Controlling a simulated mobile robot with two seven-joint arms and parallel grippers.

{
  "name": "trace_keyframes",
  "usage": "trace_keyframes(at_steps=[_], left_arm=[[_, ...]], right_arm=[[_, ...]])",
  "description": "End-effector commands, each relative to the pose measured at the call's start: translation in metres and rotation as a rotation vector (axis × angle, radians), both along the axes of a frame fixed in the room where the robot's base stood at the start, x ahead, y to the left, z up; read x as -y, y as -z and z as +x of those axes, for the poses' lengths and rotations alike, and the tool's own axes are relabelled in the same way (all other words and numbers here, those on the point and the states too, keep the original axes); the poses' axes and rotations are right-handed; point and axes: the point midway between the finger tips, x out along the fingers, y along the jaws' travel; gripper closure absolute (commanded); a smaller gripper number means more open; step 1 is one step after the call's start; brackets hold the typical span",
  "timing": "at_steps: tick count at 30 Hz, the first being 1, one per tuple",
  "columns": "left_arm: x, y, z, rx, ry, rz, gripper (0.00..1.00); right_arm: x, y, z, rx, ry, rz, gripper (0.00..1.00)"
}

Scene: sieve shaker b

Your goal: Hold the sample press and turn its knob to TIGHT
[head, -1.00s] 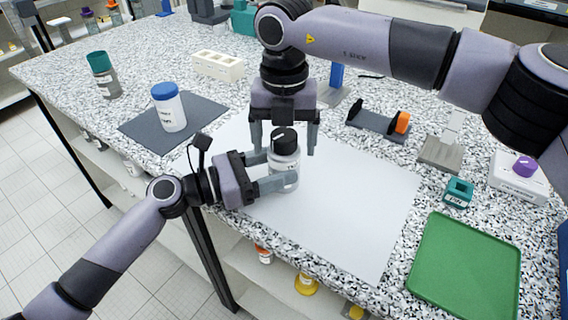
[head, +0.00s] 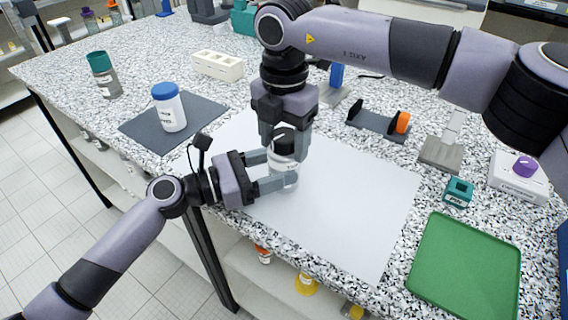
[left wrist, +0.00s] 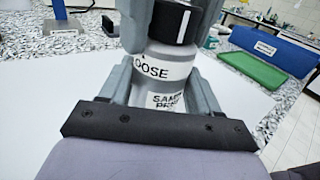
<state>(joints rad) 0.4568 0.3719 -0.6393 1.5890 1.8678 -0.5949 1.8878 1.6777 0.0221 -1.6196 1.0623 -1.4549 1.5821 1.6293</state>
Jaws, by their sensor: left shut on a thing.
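The sample press (head: 284,172) is a grey cylinder with white labels, standing upright on the white mat. My left gripper (head: 272,170) is shut on its body from the left. In the left wrist view, the press (left wrist: 163,72) shows labels reading "OOSE" and "SAMP PRE", partly cut off. Its black knob (head: 285,139) sits on top and carries a white line; the knob also shows in the left wrist view (left wrist: 170,20). My right gripper (head: 285,142) points down from above with its fingers on both sides of the knob, close against it. TIGHT is not visible.
The white mat (head: 350,215) is clear to the right of the press. A dark mat (head: 205,112) with a blue-lidded jar (head: 168,108) lies to the left. A green tray (head: 465,268) is at the front right, a black stand with an orange end (head: 378,124) behind.

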Motion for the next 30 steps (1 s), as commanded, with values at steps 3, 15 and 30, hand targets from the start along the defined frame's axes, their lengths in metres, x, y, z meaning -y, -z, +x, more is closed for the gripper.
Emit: trace_keyframes(at_steps=[3, 15, 30], left_arm=[[0.0001, 0.0003, -0.0002, 0.0, 0.001, 0.001, 0.89], [-0.0001, 0.0003, 0.0, -0.001, 0.001, 0.001, 0.89], [-0.0002, 0.0002, 0.0, 0.0, 0.0, 0.001, 0.89]], right_arm=[[0.0, -0.0001, -0.0001, -0.001, -0.033, -0.001, 0.73], [-0.0001, -0.0002, -0.0003, 0.0, -0.477, 0.0, 0.73], [0.0001, 0.0001, -0.0003, -0.001, -1.011, 0.0, 0.74]])
